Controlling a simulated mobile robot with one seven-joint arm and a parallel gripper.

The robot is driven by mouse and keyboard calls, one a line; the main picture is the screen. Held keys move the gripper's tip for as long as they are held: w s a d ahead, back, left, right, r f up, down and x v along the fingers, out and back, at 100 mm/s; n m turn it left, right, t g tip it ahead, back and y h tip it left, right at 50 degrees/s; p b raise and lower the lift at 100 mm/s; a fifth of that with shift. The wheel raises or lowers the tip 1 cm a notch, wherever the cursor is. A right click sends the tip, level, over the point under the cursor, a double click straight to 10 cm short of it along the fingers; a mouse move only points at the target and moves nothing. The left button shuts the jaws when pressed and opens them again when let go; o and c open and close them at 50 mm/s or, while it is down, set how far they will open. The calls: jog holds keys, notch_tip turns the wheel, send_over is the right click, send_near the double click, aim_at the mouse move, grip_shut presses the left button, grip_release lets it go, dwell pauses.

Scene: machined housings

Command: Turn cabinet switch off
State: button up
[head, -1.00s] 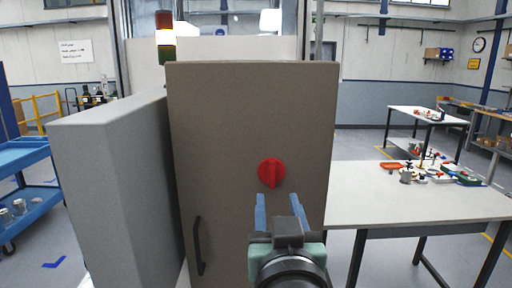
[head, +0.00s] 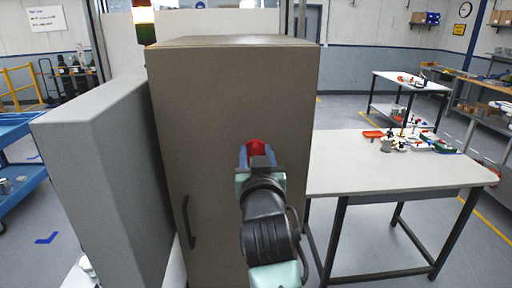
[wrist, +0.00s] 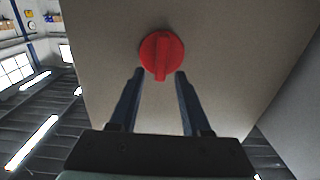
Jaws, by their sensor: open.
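The red round switch (head: 257,146) sits on the front of the brown-grey cabinet (head: 215,110). In the wrist view the switch (wrist: 161,54) shows whole, with its raised grip bar upright in the picture. My gripper (head: 257,155) is in front of the switch and hides its lower part in the head view. In the wrist view its two blue fingers (wrist: 155,78) are apart, with nothing between them along their length. Their tips are near the lower edge of the switch, one to each side. I cannot tell whether they touch it.
A black door handle (head: 187,222) is at the cabinet's lower left. A grey box-like panel (head: 100,170) stands close on the left. A white table (head: 350,165) with several small parts stands on the right. A blue cart (head: 25,185) is at far left.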

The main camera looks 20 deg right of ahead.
jog(key=shift+w, duration=0.15)
grip_shut()
